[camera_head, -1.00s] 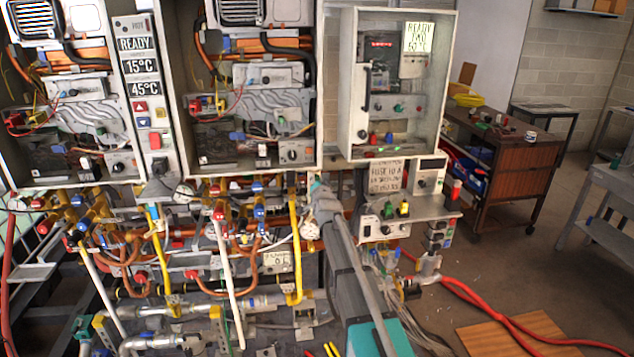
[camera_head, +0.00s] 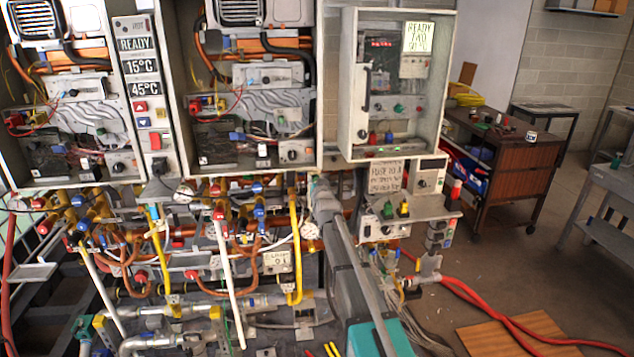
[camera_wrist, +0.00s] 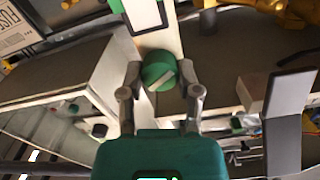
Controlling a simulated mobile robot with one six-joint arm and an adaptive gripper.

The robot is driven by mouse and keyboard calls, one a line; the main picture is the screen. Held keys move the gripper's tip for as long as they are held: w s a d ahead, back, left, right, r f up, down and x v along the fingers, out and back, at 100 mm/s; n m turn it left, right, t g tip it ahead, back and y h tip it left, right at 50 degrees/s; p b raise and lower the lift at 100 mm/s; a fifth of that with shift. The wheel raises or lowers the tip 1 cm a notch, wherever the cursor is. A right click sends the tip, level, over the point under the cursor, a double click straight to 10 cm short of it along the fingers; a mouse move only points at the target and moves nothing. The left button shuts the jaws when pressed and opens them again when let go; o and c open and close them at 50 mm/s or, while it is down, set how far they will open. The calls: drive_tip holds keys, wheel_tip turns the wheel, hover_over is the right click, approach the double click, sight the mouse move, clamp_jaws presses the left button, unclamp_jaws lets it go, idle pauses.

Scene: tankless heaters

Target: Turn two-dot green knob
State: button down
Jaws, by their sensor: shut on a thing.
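A round green knob (camera_wrist: 159,71) with a pale bar across its face shows in the wrist view, in front of a white strip. My gripper (camera_wrist: 160,84) has one finger on each side of the knob and is shut on it. The pale bar is tilted, rising to the right. I cannot make out any dots on the knob. In the head view my arm reaches up from the bottom to the pipework below the heater cabinets, and its far end hides the grasp there.
Heater cabinets (camera_head: 331,100) stand above the pipes. A yellow pipe (camera_head: 295,245) and a white-handled lever (camera_head: 230,285) are left of my arm. A control box (camera_head: 421,207) with green and yellow knobs is to the right. A red hose (camera_head: 490,318) lies on the floor.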

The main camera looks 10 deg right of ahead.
drive_tip(key=shift+n, duration=0.8)
drive_tip(key=shift+c, duration=1.5)
unclamp_jaws()
drive_tip(key=shift+s, duration=0.1)
drive_tip(key=s, duration=1.1)
drive_tip(key=shift+s, duration=0.35)
